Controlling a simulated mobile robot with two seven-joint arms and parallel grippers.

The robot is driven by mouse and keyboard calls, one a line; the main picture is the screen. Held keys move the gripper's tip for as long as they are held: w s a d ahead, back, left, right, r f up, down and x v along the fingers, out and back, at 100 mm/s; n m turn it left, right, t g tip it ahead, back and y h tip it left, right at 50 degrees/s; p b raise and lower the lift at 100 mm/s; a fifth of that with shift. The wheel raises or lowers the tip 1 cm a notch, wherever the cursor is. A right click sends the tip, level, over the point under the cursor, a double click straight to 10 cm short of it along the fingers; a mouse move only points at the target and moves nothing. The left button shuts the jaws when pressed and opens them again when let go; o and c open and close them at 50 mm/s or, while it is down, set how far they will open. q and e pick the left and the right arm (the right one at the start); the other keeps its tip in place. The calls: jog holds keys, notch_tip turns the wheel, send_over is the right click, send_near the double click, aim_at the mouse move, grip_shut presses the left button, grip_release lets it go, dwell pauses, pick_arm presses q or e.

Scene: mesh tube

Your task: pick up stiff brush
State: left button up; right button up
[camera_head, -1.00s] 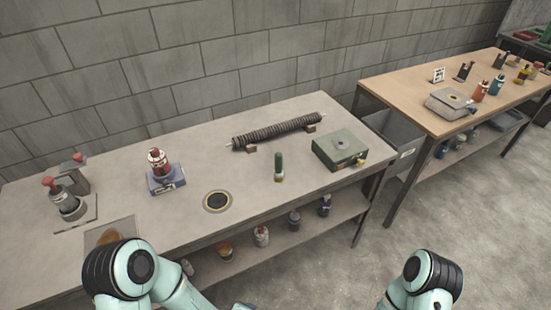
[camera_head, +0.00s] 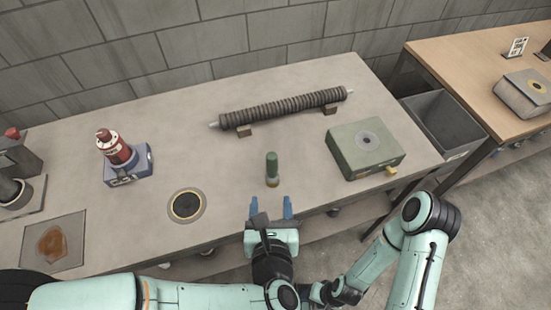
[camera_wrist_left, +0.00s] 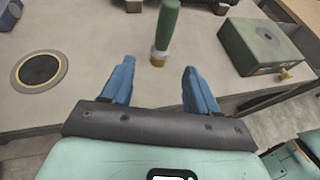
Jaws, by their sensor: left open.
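The stiff brush (camera_head: 271,165) stands upright on the grey bench, its green handle up and its tan bristles down. In the left wrist view the brush base lies just beyond the gap between the fingertips (camera_wrist_left: 158,70), apart from both. My right arm shows at the lower right, but I see no right gripper fingers.
A dark ribbed tube (camera_head: 285,105) lies on supports behind the brush. A green box (camera_head: 350,164) stands to the right. A ringed disc (camera_head: 187,205) and a red bottle on a blue base (camera_head: 128,174) are left. Bare bench surrounds the brush.

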aim_at(272, 175)
pick_arm(q)
jog(key=x, duration=0.7)
jog(key=shift+w+a+f+b, duration=0.1)
jog(key=shift+w+f+b, duration=0.1)
jog(key=shift+w+b, duration=0.15)
jog(key=x, duration=0.5)
jog(key=shift+w+d+f, duration=0.1)
jog(key=shift+d, duration=0.2)
jog(key=c, duration=1)
